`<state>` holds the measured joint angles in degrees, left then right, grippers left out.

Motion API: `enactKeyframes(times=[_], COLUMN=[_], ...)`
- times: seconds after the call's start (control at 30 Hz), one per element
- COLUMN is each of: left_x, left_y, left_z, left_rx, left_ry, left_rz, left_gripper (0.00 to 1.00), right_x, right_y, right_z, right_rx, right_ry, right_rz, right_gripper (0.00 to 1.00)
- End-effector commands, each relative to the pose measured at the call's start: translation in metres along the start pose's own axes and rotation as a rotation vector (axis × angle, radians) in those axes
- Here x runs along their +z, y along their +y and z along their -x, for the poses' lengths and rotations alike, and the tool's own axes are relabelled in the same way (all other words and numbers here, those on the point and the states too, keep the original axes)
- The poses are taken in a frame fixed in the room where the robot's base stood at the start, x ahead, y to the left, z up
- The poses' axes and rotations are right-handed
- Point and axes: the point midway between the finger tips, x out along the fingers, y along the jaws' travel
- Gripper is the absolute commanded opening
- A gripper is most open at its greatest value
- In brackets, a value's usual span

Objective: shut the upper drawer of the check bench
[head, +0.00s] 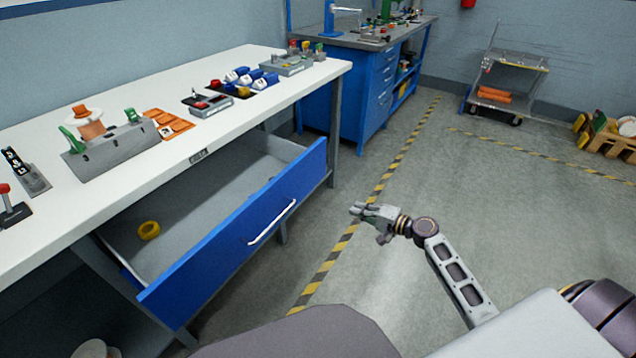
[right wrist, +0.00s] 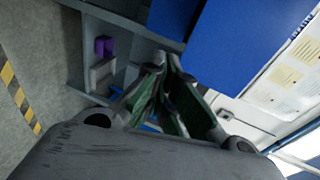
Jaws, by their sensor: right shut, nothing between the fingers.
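The check bench (head: 232,75) has a white top and stands at the left. Its upper drawer (head: 245,235) is pulled out, with a blue front and a pale bar handle (head: 272,222). A yellow ring (head: 149,230) lies inside the drawer, and its grey floor is otherwise mostly bare. My right gripper (head: 358,210) is shut and empty, out over the floor to the right of the drawer front and apart from it. The right wrist view shows its fingers together (right wrist: 168,68) and a blue panel (right wrist: 245,40) beyond. My left gripper is not in view.
A blue workbench (head: 350,90) stands behind, a cart (head: 510,75) at the back right.

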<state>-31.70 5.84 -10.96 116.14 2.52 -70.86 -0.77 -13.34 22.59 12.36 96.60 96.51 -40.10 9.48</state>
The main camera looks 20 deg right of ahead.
Motion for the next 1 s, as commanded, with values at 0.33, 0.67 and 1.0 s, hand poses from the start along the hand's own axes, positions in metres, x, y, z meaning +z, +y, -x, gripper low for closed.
enactKeyframes(times=[0.33,0.67,1.0], left_x=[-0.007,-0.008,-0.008], left_y=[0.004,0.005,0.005], left_z=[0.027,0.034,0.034], left_rx=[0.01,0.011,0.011], left_ry=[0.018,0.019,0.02], left_rz=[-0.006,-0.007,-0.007], left_gripper=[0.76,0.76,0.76], right_x=[0.006,0.007,0.008], right_y=[-0.078,-0.092,-0.093], right_z=[0.01,0.014,0.01], right_rx=[-0.205,-0.236,-0.235], right_ry=[-0.079,-0.095,-0.095], right_rz=[-0.034,-0.04,-0.04], right_gripper=[0.0,0.0,0.0])
